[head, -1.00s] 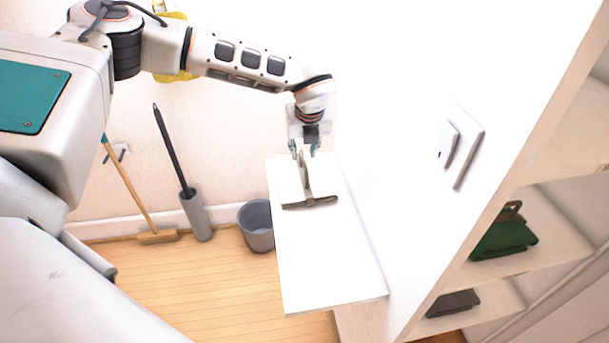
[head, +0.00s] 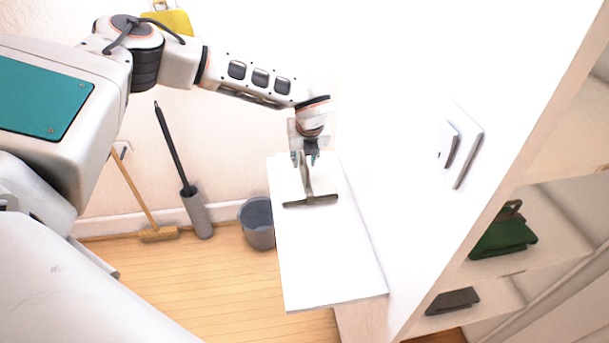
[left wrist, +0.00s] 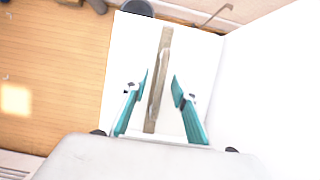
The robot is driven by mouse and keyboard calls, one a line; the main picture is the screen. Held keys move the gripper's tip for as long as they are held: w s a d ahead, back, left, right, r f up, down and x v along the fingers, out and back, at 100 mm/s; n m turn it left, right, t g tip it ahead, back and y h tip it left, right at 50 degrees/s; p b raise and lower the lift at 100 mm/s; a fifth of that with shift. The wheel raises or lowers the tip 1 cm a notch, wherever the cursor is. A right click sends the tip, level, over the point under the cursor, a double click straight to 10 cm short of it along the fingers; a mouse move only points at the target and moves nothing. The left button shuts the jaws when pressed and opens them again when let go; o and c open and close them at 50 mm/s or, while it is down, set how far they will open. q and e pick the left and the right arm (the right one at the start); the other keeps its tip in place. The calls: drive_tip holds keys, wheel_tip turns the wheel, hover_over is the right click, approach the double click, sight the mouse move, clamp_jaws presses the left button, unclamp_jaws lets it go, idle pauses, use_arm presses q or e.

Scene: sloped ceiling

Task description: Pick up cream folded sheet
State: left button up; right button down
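A T-shaped grey-beige object (head: 311,200) lies on a white board, its crossbar nearer me and its stem running back under my left gripper (head: 304,161). In the left wrist view a long, narrow beige-brown strip (left wrist: 165,45) with a paler edge runs between the fingers. I cannot tell whether this is the cream folded sheet; no other cream folded cloth shows clearly. My left gripper, also in the left wrist view (left wrist: 161,77), is open, with a teal finger on each side of the strip and gaps between. My right gripper is not in view.
The white board (head: 330,265) is bare toward its front and meets a white wall on the right. Shelves at right hold a green folded item (head: 503,236) and a dark grey one (head: 453,301). A grey bucket (head: 257,225), brush holder (head: 196,213) and broom (head: 158,233) stand at left.

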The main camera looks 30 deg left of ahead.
use_arm(q)
drive_tip(key=shift+f, duration=0.2)
drive_tip(key=shift+c, duration=0.4)
clamp_jaws()
drive_tip(key=shift+r, duration=0.1)
